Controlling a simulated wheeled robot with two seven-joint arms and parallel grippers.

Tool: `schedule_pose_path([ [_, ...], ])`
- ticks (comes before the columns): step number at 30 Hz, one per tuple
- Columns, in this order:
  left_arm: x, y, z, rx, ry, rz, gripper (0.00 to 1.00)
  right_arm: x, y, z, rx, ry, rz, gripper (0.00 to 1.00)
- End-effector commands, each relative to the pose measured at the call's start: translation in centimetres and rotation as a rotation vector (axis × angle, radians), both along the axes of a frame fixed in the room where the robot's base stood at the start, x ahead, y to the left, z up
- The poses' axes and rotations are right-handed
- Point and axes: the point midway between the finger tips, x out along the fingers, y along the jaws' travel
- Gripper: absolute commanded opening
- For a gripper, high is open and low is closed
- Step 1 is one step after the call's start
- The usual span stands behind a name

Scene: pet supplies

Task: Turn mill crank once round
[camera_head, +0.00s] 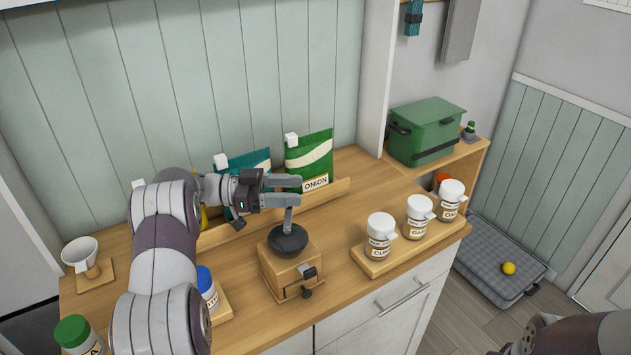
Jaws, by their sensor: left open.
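The mill (291,270) stands on the wooden counter, with a light wooden box body and a small dark-knobbed drawer in front. A dark round bowl-shaped top (288,240) sits on it. A thin grey upright piece (288,217), seemingly part of the crank, rises from the top. My left gripper (299,191) is open, its fingers pointing right, just above this upright piece. The lower finger overlaps its upper end, so I cannot tell whether they touch. The rest of the crank is hidden or unclear. My right gripper is not in view.
Seed bags, one a green ONION bag (310,163), stand behind in a wooden rack. Several labelled white-lidded jars (380,236) stand on a wooden stand to the right. A blue-capped jar (206,287) and a white cup (82,255) are left.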

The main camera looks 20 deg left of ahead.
Motion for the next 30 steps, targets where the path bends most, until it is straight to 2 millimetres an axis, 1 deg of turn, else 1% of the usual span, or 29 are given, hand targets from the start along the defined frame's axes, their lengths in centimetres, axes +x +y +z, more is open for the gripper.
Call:
schedule_pose_path([
  [2,0.0,0.0,1.8,0.003,-0.006,0.000,0.55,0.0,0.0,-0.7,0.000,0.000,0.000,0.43],
  [3,-0.1,-0.8,2.7,0.002,-0.005,-0.003,0.55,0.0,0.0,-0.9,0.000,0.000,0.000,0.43],
  [9,-0.7,-6.6,5.9,0.001,-0.004,-0.004,0.55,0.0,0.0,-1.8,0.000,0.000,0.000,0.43],
  [12,-0.9,-8.8,7.3,0.001,-0.002,-0.003,0.55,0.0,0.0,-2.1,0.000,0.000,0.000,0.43],
  [15,-1.1,-10.4,8.3,0.001,-0.003,-0.003,0.55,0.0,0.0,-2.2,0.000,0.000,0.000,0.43],
  [18,-1.1,-11.3,8.9,0.000,-0.001,-0.001,0.55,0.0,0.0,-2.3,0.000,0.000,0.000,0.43],
  [21,-1.2,-11.7,9.2,-0.001,-0.001,-0.001,0.55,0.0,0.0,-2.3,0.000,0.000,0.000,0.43],
  [30,-1.2,-11.7,9.2,0.000,-0.001,0.000,0.55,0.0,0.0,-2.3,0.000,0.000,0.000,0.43],
])
